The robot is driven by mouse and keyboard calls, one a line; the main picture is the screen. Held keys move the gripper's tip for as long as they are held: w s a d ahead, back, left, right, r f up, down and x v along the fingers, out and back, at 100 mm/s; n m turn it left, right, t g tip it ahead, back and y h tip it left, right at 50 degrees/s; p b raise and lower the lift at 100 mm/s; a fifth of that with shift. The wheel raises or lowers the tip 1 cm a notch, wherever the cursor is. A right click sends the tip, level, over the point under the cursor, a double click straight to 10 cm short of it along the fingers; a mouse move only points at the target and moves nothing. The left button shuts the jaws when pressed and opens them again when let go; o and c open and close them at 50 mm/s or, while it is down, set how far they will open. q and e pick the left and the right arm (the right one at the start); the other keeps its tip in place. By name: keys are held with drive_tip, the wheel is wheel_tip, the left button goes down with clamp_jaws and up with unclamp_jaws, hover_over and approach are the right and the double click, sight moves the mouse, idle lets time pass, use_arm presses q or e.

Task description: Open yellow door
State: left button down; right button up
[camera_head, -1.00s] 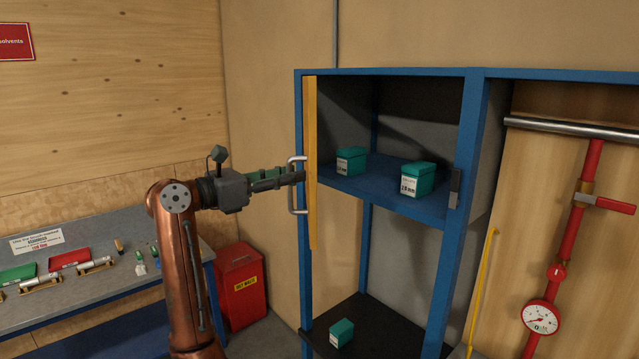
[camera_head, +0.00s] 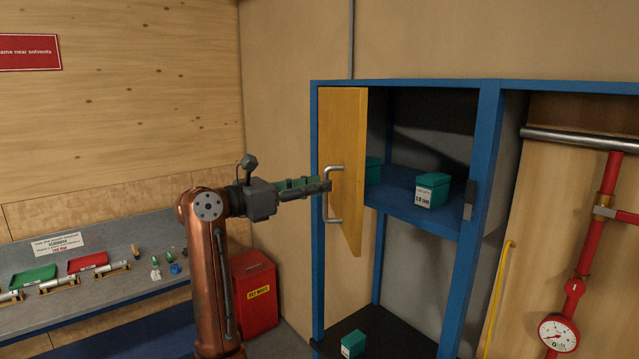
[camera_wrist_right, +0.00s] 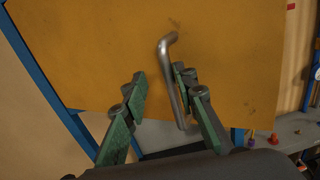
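The yellow door (camera_head: 347,130) of the blue cabinet stands partly open, hinged at the left post, with its outer face showing in the head view. It also fills much of the right wrist view (camera_wrist_right: 230,60). Its grey bar handle (camera_head: 335,221) is upright on that face. My right gripper (camera_head: 327,186) is at the handle. In the right wrist view the handle (camera_wrist_right: 172,80) passes between the two fingers (camera_wrist_right: 160,90), close against the right finger, with a gap to the left finger. My left gripper is not in view.
The blue cabinet (camera_head: 490,130) holds a teal box (camera_head: 432,190) on its upper shelf, another partly behind the door, and one below (camera_head: 353,344). A red bin (camera_head: 255,292) and a workbench (camera_head: 110,290) stand left. A red pipe (camera_head: 590,240) with a gauge is at right.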

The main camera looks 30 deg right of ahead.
drive_tip(key=w+a+p, duration=0.1)
drive_tip(key=a+p, duration=0.2)
drive_tip(key=a, duration=0.4)
drive_tip(key=shift+w+a+p, duration=0.25)
drive_tip(key=shift+w+p, duration=0.05)
drive_tip(key=shift+w, duration=0.05)
idle(0.6)
